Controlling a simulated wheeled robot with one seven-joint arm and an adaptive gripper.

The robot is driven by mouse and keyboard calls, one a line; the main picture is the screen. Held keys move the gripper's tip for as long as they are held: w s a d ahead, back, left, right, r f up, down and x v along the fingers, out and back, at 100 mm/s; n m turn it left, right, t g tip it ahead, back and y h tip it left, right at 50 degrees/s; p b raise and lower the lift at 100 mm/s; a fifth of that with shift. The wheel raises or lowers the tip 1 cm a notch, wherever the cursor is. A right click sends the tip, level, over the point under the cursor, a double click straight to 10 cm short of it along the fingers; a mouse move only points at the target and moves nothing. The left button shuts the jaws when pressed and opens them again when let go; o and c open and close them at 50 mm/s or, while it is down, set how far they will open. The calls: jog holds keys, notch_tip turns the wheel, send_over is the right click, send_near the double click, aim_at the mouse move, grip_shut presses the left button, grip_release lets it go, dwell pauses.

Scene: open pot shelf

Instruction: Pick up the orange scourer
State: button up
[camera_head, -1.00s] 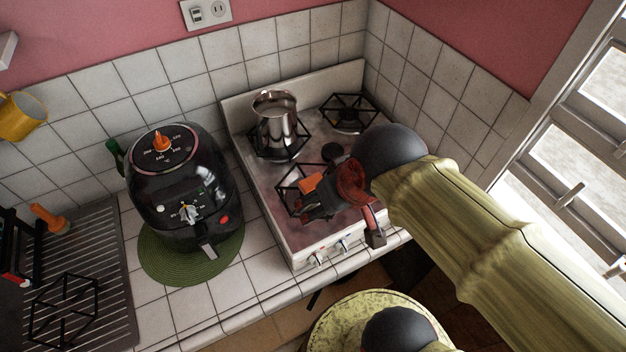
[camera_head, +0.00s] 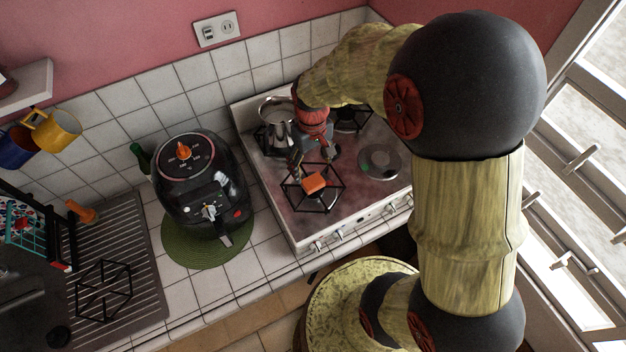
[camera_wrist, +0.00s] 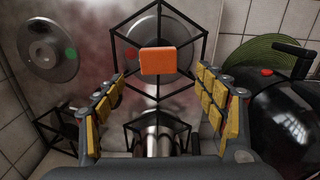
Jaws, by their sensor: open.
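The orange scourer (camera_head: 315,183) is a small block lying on a black wire pot support over the front left burner of the stove. In the wrist view the scourer (camera_wrist: 158,61) is ahead of the fingers, near the middle and above them in the picture. My gripper (camera_wrist: 160,108) is open and empty, with its yellow-padded fingers wide apart on either side. In the head view my gripper (camera_head: 312,160) is above the stove, just behind the scourer and apart from it.
A metal pot (camera_head: 277,112) stands on the back left burner, close to my gripper. A black air fryer (camera_head: 195,195) on a green mat (camera_head: 190,258) stands left of the stove (camera_head: 365,200). The front right burner (camera_head: 380,160) has no pot support on it.

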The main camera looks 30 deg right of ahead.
aim_at(313, 181)
jog(key=shift+s+f, duration=0.25)
jog(key=shift+f, duration=0.25)
jog(key=f, duration=0.6)
jog(key=shift+w+d+f, duration=0.15)
jog(key=shift+w+f, duration=0.1)
jog(key=shift+f, duration=0.1)
jog(key=c, duration=0.3)
jog(key=c, duration=0.6)
jog(key=shift+r, duration=0.1)
